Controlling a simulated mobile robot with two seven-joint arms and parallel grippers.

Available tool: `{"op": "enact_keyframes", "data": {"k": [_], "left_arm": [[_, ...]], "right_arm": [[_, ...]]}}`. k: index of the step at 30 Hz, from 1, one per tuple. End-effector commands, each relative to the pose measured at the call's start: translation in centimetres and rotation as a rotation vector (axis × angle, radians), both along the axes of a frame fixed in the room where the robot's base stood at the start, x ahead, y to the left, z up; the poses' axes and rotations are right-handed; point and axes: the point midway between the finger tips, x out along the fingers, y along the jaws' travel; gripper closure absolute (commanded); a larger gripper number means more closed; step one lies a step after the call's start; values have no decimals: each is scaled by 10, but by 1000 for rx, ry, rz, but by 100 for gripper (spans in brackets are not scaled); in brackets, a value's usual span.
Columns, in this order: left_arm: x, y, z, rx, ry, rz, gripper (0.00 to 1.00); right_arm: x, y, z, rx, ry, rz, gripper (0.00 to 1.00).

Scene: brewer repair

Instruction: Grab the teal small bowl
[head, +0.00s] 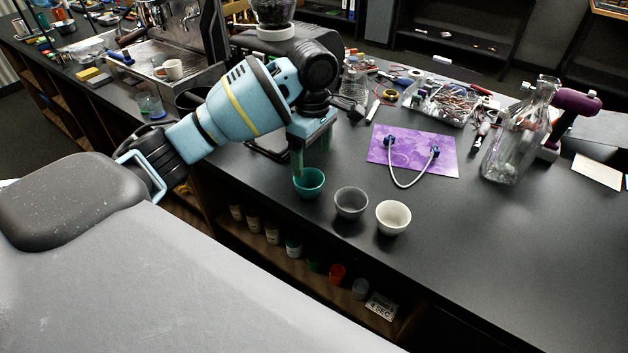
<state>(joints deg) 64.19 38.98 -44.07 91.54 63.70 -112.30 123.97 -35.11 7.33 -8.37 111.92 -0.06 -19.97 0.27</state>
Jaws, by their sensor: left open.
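The teal small bowl (309,184) stands upright on the dark counter near its front edge, left of a grey bowl (351,203) and a white bowl (393,217). My left gripper (311,168) points down at the teal bowl, its greenish fingers apart. One finger reaches down to the bowl's left rim area and the other is behind the bowl. I cannot tell whether the fingers touch the bowl. My right gripper is out of the picture.
A purple mat (413,150) with a cable (405,184) lies behind the bowls. A glass bottle (517,135) stands to the right. An espresso machine (165,50) is at the back left. The counter right of the white bowl is clear.

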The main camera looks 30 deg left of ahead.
Motion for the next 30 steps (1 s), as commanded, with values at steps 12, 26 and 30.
{"op": "enact_keyframes", "data": {"k": [12,26,30], "left_arm": [[-1,1,-26,1,0,0,15],[-5,6,-74,1,-1,0,15],[-5,6,-78,1,-2,0,15]], "right_arm": [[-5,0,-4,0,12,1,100],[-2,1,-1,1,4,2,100],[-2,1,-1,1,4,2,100]]}}
